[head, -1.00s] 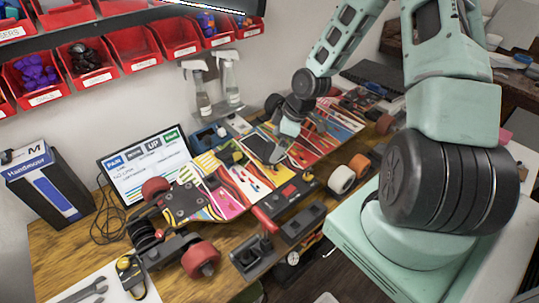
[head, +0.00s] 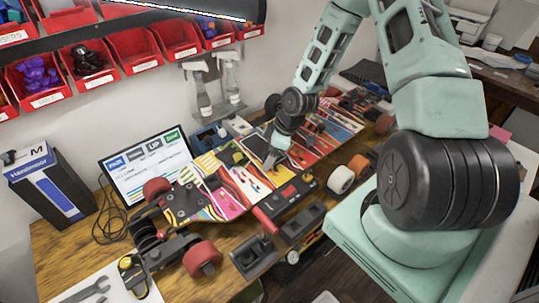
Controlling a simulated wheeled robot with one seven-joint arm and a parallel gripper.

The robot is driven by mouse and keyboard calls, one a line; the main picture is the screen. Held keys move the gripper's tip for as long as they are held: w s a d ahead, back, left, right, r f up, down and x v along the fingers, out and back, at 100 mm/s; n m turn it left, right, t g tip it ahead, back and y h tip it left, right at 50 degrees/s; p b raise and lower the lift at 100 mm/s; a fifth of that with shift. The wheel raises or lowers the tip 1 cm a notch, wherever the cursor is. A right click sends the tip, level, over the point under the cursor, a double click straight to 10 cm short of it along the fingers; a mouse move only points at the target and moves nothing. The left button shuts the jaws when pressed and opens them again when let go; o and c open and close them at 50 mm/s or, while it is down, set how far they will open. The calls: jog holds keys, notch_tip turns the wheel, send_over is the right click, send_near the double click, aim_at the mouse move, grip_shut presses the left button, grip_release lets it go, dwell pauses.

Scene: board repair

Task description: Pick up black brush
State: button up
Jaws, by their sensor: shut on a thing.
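My gripper (head: 273,156) is low over the colourful skateboard deck (head: 225,184), near its middle. It is shut on a small dark thing at its fingertips, which I take to be the black brush. The thing is small in the head view and mostly hidden by the fingers and wrist, so its outline and whether it touches the deck cannot be told.
The deck has red wheels (head: 202,259) at its near end. White and orange wheels (head: 341,180) and dark tools (head: 254,257) lie in front. Red bins (head: 127,48) hang on the wall.

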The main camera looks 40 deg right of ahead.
notch_tip(320, 180, up, 10)
jog(key=shift+r+b, duration=0.1)
jog(key=shift+b, duration=0.25)
jog(key=shift+o, duration=0.9)
